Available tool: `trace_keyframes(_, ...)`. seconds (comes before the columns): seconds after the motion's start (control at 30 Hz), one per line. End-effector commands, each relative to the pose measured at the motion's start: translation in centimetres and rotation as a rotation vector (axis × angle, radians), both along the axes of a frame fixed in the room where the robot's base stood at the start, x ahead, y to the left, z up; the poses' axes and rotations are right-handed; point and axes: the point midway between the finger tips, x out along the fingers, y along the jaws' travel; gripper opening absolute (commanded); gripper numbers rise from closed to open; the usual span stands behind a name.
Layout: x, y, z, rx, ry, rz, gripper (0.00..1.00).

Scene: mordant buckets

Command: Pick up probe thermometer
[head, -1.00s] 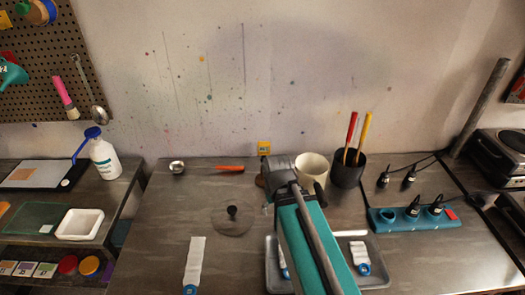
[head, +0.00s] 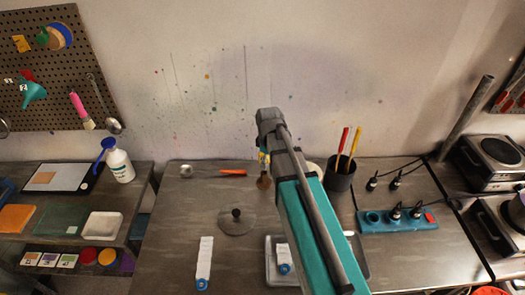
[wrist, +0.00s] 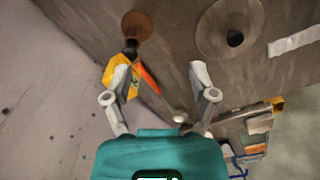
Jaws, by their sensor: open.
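A small yellow block with a dark mark (wrist: 118,70), which looks like the probe thermometer though I cannot be sure, shows in the wrist view partly behind my left finger. In the head view the yellow block (head: 262,157) is at the back edge of the table by the wall, mostly hidden by my gripper. My gripper (wrist: 157,82) is open, with nothing held between its fingers. The yellow block is beside the left finger; I cannot tell whether they touch. In the head view my gripper (head: 265,152) hangs in front of the wall.
A brown round item (head: 264,182) is close to the gripper. An orange-handled tool (head: 233,172), a metal cup (head: 186,171) and a lid (head: 237,221) lie to the left. A dark pot with coloured handles (head: 340,177) and a blue power strip (head: 397,220) stand right.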

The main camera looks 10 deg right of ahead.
Motion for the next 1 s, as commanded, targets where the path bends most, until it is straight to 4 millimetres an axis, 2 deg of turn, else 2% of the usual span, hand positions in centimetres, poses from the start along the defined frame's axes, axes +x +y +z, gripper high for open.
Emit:
trace_keyframes(0.03, 1.1, 0.0, 1.9, 0.000, 0.000, 0.045, 0.74)
trace_keyframes(0.2, 3.5, 0.0, 4.9, 0.000, 0.000, 0.211, 0.74)
trace_keyframes(0.4, 5.6, 0.0, 7.6, 0.000, 0.000, 0.378, 0.74)
trace_keyframes(0.6, 6.7, 0.0, 8.8, 0.000, 0.000, 0.468, 0.74)
trace_keyframes(1.0, 6.8, -0.1, 8.8, 0.000, 0.000, 0.486, 0.74)
